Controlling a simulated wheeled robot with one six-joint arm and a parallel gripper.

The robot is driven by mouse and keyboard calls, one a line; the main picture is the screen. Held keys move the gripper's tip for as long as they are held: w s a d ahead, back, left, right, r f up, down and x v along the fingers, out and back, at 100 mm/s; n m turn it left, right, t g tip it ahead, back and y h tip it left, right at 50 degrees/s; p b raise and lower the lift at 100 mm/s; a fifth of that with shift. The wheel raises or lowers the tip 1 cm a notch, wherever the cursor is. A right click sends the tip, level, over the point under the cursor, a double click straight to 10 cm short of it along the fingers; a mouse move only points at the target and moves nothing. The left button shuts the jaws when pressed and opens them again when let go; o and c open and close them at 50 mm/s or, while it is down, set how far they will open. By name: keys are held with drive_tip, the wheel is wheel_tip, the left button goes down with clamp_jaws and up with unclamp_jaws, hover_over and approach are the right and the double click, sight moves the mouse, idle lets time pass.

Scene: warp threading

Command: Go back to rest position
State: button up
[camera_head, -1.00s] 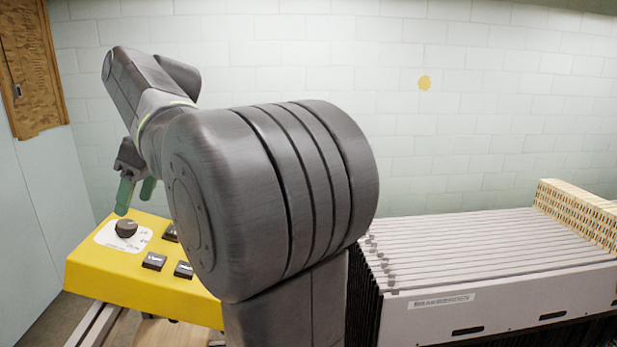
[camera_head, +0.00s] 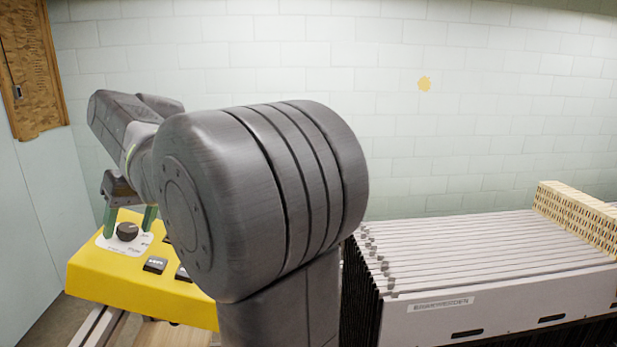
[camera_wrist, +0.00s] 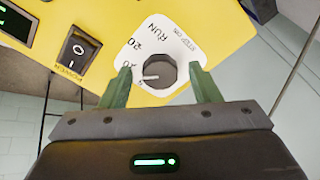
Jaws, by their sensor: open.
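My gripper (camera_head: 130,218) is open, with two green fingers, over the yellow control panel (camera_head: 100,282) at the left of the head view. In the wrist view my gripper (camera_wrist: 160,86) has one finger on each side of a dark round knob (camera_wrist: 159,72), with a gap on both sides. The knob also shows in the head view (camera_head: 127,231). Whether the fingertips touch the panel, I cannot tell.
A black power switch (camera_wrist: 78,47) and a green-lit display (camera_wrist: 15,22) are on the panel. Black buttons (camera_head: 155,265) lie in front of the knob. A stack of pale frames (camera_head: 480,250) stands at the right, with a beige slotted block (camera_head: 580,215) behind. My arm hides the middle.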

drive_tip(key=m, duration=0.6)
drive_tip(key=shift+b, duration=0.4)
drive_tip(key=shift+m+h+b, duration=0.3)
drive_tip(key=shift+m+b, duration=0.5)
drive_tip(key=shift+m, duration=2)
